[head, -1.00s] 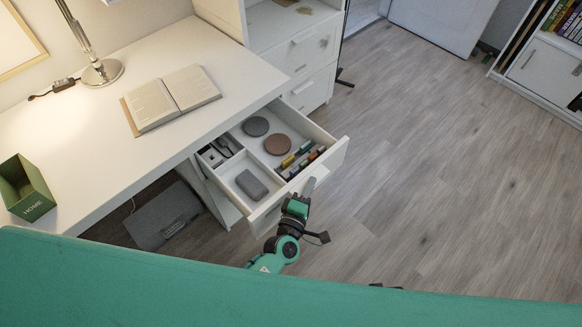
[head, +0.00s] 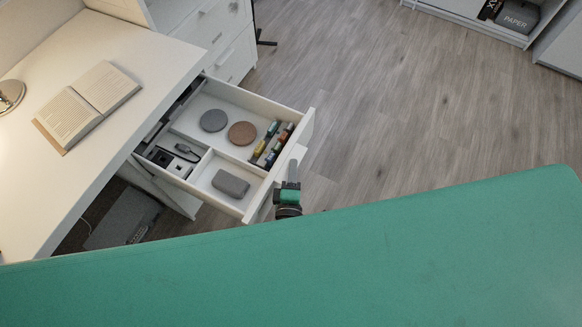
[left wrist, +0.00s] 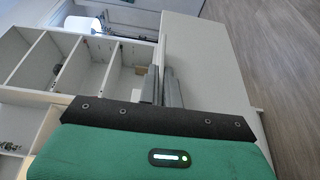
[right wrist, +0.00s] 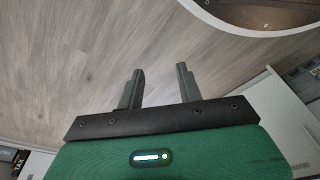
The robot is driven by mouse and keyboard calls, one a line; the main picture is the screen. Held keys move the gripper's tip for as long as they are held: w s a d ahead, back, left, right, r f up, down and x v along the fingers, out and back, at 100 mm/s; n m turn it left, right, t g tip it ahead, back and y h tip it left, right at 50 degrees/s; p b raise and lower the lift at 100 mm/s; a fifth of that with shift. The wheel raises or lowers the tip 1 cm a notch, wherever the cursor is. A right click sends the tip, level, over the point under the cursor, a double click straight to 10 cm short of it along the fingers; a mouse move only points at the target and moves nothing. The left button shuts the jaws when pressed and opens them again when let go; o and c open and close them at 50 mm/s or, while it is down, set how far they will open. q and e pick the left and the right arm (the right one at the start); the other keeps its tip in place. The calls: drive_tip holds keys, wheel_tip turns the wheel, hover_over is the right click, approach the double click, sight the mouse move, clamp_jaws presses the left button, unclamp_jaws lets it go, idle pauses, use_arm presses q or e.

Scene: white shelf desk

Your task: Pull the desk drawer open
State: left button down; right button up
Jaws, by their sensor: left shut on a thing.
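The white desk drawer (head: 225,85) stands well open in the head view, its inside showing. My left gripper (head: 292,172) is at the outer side of the drawer front (head: 309,128), shut on the drawer handle; the handle itself is mostly hidden. In the left wrist view the two fingers of this gripper (left wrist: 161,88) are close together beside a white panel. My right gripper (right wrist: 158,87) shows only in its wrist view, with its fingers apart and nothing between them, over floor.
The drawer holds a grey coaster (head: 213,120), a brown coaster (head: 242,134), a grey case (head: 230,183) and several small coloured items. An open book (head: 88,104) lies on the desk (head: 120,60). Wooden floor (head: 400,110) right of the drawer is clear.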

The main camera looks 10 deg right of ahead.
use_arm(q)
drive_tip(key=c, duration=1.6)
unclamp_jaws()
